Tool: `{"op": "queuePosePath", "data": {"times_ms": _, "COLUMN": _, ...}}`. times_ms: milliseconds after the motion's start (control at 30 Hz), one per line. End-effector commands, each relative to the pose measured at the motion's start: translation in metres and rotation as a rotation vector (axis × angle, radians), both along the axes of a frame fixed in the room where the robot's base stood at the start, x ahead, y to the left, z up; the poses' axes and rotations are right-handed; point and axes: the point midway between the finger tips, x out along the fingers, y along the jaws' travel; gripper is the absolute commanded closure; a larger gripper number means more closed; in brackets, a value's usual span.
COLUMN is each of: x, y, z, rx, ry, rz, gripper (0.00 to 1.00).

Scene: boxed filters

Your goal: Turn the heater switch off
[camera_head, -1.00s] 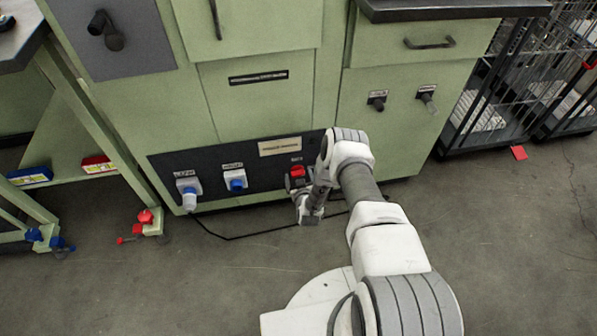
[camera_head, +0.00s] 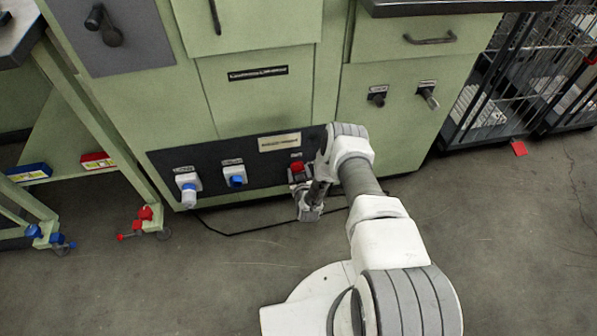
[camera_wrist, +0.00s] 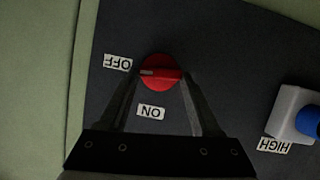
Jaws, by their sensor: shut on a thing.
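The red heater switch (camera_wrist: 161,73) is a round knob on the dark panel, with OFF and ON labels beside it. In the wrist view its pale pointer mark lies on the left side, towards the OFF label (camera_wrist: 117,63). The ON label (camera_wrist: 151,112) is below the knob. My gripper (camera_wrist: 162,84) has one finger on each side of the knob and is shut on it. In the head view the red switch (camera_head: 297,170) shows beside my wrist, which partly blocks the view of the fingers.
A blue knob on a grey block (camera_wrist: 307,120) is beside the switch, with a HIGH label. In the head view two blue fittings (camera_head: 236,180) (camera_head: 189,190) are on the same dark panel. A black cable lies on the floor below. The floor in front is mostly clear.

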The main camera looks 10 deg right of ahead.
Motion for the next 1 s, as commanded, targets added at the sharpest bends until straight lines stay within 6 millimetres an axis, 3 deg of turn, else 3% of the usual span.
{"op": "queuePosePath", "data": {"times_ms": 333, "x": 0.0002, "y": -0.0022, "z": -0.0001, "rx": 0.136, "ry": 0.0, "rz": 0.0, "gripper": 0.91}}
{"op": "queuePosePath", "data": {"times_ms": 667, "x": 0.0001, "y": -0.0021, "z": -0.0002, "rx": 0.153, "ry": 0.001, "rz": -0.001, "gripper": 0.91}}
{"op": "queuePosePath", "data": {"times_ms": 700, "x": 0.0001, "y": -0.0021, "z": -0.0002, "rx": 0.153, "ry": 0.001, "rz": -0.001, "gripper": 0.3}}
{"op": "queuePosePath", "data": {"times_ms": 833, "x": 0.0001, "y": -0.002, "z": -0.0001, "rx": 0.152, "ry": 0.001, "rz": 0.0, "gripper": 0.06}}
{"op": "queuePosePath", "data": {"times_ms": 1000, "x": 0.0001, "y": -0.0019, "z": -0.0001, "rx": 0.152, "ry": 0.001, "rz": 0.0, "gripper": 0.05}}
